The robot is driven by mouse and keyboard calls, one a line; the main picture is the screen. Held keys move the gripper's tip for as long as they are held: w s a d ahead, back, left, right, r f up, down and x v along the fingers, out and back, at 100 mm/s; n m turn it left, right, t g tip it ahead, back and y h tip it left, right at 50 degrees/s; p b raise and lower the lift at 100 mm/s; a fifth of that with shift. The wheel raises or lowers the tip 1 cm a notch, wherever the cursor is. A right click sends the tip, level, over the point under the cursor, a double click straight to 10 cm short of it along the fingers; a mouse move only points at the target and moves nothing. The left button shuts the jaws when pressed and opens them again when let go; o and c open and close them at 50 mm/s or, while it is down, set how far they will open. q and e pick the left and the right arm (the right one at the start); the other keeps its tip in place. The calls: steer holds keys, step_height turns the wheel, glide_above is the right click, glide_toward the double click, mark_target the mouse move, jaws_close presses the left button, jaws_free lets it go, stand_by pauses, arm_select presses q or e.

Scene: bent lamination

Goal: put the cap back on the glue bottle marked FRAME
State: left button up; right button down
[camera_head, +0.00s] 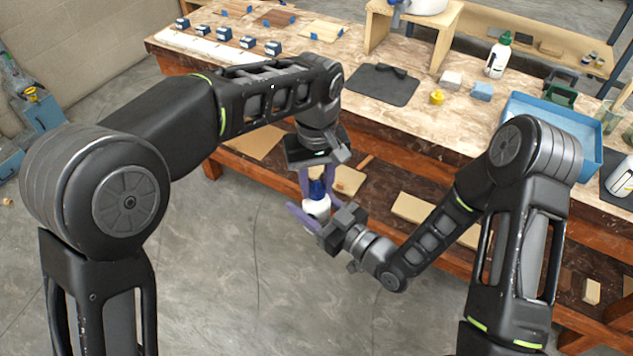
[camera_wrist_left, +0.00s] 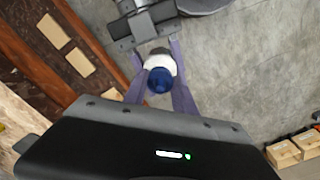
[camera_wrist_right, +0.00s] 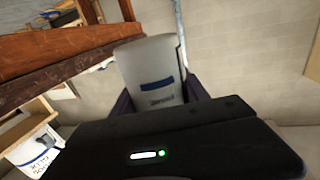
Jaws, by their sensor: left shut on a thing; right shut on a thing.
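A white glue bottle (camera_head: 316,206) is held off the bench, above the floor, in my right gripper (camera_head: 318,208), whose purple fingers close on its body. A blue cap (camera_head: 317,188) is between the purple fingers of my left gripper (camera_head: 318,181), directly over the bottle's top. The left wrist view shows the blue cap (camera_wrist_left: 160,80) covering the bottle top. I cannot tell whether it is seated or just above. In the right wrist view the bottle (camera_wrist_right: 152,72) shows a blue band and small lettering, too blurred to read; its top is out of sight.
The bench (camera_head: 300,70) is behind both grippers, with a lower shelf holding wood pieces. On it are a dark mat (camera_head: 382,86), a green-capped white bottle (camera_head: 498,57), a blue tray (camera_head: 530,108) and another white bottle (camera_head: 620,178) at right. Open floor lies in front.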

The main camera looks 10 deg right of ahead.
arm_select(q)
jaws_close()
steer(key=m, duration=1.1)
steer(key=o, duration=1)
jaws_free()
steer(key=shift+o, duration=0.2)
